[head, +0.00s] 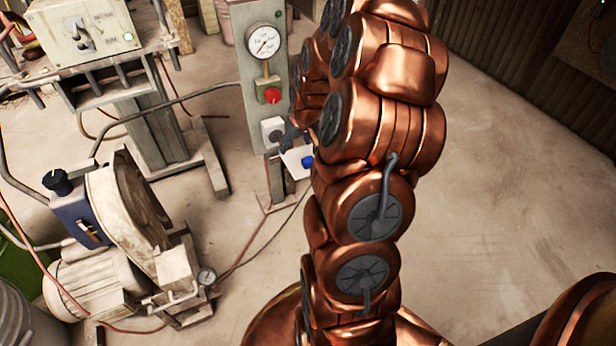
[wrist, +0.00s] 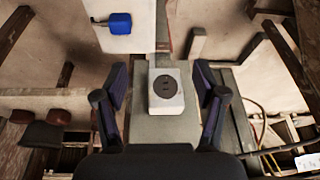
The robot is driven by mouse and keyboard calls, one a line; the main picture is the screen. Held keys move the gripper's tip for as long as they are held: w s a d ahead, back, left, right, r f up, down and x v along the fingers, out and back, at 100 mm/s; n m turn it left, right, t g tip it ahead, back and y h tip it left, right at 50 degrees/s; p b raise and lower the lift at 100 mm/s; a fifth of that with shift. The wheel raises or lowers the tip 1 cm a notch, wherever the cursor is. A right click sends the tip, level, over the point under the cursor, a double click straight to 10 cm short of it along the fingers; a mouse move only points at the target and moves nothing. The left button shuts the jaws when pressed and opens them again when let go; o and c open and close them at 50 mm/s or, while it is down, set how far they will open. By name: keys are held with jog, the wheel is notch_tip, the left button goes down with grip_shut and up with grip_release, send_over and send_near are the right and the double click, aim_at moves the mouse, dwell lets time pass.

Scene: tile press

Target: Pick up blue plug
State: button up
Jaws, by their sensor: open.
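The blue plug (head: 307,162) lies on a small white shelf (head: 290,158) on the grey control post, partly behind my arm in the head view. In the wrist view the blue plug (wrist: 120,23), with a short dark prong end to its left, is at the upper left on the white shelf (wrist: 140,42). My gripper (wrist: 161,80) is open and empty, its two dark fingers apart on either side of a white socket box (wrist: 166,92) in the picture. The plug is outside the fingers, beyond the left one. In the head view my arm hides most of the gripper.
The grey post (head: 250,95) carries a pressure gauge (head: 263,41), a red button (head: 272,95) and the socket box (head: 272,130). A pump machine (head: 110,235) with hoses stands at the lower left. The floor at the right is clear.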

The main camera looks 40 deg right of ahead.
jog(key=b, duration=0.3)
send_over(309, 161)
jog(key=s+a, duration=0.1)
jog(key=s, duration=0.1)
notch_tip(309, 161, down, 8)
jog(key=shift+m+h, duration=0.3)
jog(key=shift+m, duration=0.1)
jog(key=shift+s+b+x, duration=0.15)
jog(key=shift+b+x, duration=0.85)
jog(key=shift+x, duration=0.85)
jog(key=shift+s+b+x, duration=0.15)
jog(key=shift+b+x, duration=0.85)
jog(key=shift+x, duration=0.85)
jog(key=c, duration=1.2)
jog(key=shift+r, duration=0.1)
jog(key=shift+c, duration=0.2)
